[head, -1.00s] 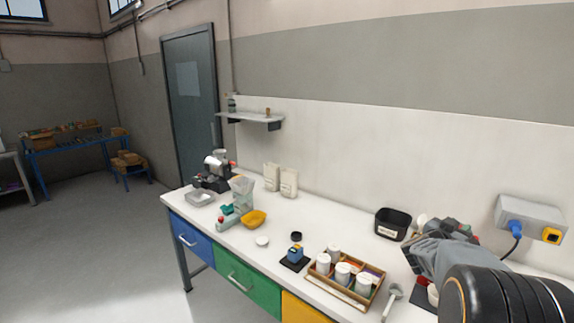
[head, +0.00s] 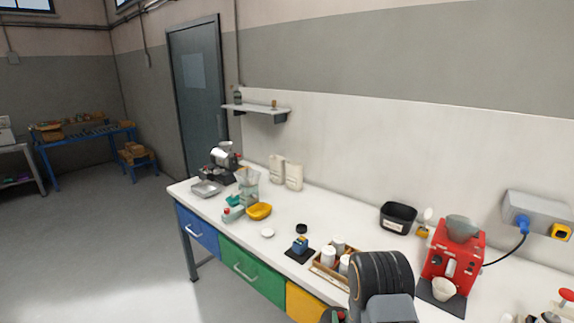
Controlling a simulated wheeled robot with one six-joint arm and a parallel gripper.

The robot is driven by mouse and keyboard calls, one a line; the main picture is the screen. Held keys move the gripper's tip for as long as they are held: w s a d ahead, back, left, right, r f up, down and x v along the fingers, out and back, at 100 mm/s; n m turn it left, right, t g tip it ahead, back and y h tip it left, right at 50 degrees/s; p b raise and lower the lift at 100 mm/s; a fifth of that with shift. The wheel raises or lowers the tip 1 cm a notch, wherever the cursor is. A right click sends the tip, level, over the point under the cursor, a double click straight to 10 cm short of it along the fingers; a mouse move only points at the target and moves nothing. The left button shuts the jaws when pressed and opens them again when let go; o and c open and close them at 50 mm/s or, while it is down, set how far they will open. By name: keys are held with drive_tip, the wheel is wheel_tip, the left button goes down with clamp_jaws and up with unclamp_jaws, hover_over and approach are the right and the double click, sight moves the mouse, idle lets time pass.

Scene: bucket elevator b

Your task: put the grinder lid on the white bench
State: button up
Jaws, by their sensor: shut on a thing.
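The white bench (head: 330,209) runs along the wall. The red grinder-like machine (head: 455,262) stands at its right part, with a grey hopper (head: 463,228) on top and a white cup (head: 443,289) at its front. No lid shows on the hopper. My arm comes in at the bottom centre, in front of the bench's front edge. My gripper and anything in it are not clearly visible; they are below the picture or behind my arm.
A wooden tray (head: 320,269) of white jars is partly hidden by my arm. A blue item (head: 300,245), white disc (head: 267,233), yellow bowl (head: 259,211) and black bin (head: 398,217) stand on the bench. Bare bench top lies between the disc and the bin.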

wheel_tip(320, 180, down, 10)
drive_tip(key=b, duration=0.9)
drive_tip(key=shift+w+d+r, duration=0.15)
